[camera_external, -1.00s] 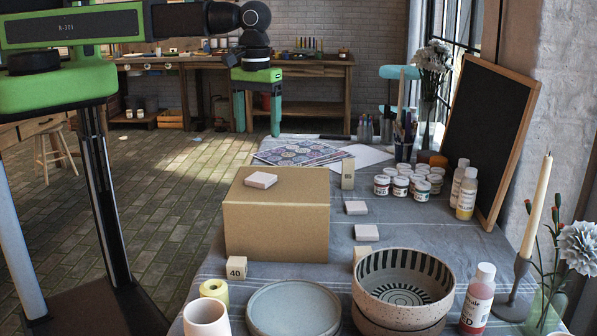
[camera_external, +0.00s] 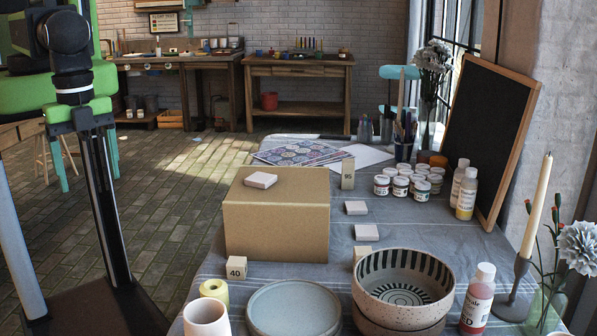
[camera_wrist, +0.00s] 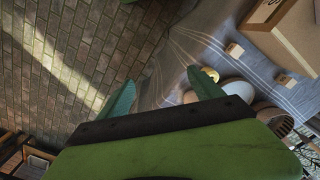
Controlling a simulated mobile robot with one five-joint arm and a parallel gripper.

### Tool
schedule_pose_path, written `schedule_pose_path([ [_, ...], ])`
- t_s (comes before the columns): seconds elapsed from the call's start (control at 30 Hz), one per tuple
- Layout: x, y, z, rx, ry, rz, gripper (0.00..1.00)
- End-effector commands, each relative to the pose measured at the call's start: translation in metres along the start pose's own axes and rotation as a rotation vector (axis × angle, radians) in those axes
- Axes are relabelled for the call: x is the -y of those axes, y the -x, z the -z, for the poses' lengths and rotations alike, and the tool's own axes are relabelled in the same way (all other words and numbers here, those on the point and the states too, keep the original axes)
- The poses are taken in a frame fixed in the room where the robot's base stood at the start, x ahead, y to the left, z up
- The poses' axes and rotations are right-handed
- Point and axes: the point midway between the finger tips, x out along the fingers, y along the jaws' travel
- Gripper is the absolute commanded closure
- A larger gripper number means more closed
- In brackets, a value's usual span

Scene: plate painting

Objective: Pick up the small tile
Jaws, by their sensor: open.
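Another pale tile (camera_external: 356,208) lies on the cloth right of the box.
A block marked 40 (camera_external: 236,268), a grey plate (camera_external: 292,310), a striped bowl (camera_external: 405,285) and a yellow roll (camera_external: 214,290) stand at the near side. Paint jars (camera_external: 402,187), a red bottle (camera_external: 478,300) and a blackboard (camera_external: 487,140) are on the right.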

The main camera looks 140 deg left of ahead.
Motion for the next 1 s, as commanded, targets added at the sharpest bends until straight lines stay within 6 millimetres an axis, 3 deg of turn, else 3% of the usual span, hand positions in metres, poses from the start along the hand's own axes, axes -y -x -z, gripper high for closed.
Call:
schedule_pose_path([
  [0.13, 0.001, -0.012, 0.000, 0.000, 0.003, 0.000, 0.24],
  [0.37, 0.001, -0.075, 0.000, 0.000, 0.004, 0.000, 0.24],
  [0.8, 0.001, -0.069, 0.003, 0.000, 0.001, 0.000, 0.20],
  [0.87, 0.001, -0.069, 0.014, 0.000, 0.000, 0.000, 0.20],
  [0.97, 0.002, -0.069, 0.057, 0.000, -0.002, 0.000, 0.20],
  [1.0, 0.011, -0.070, 0.081, -0.001, 0.011, 0.000, 0.20],
])
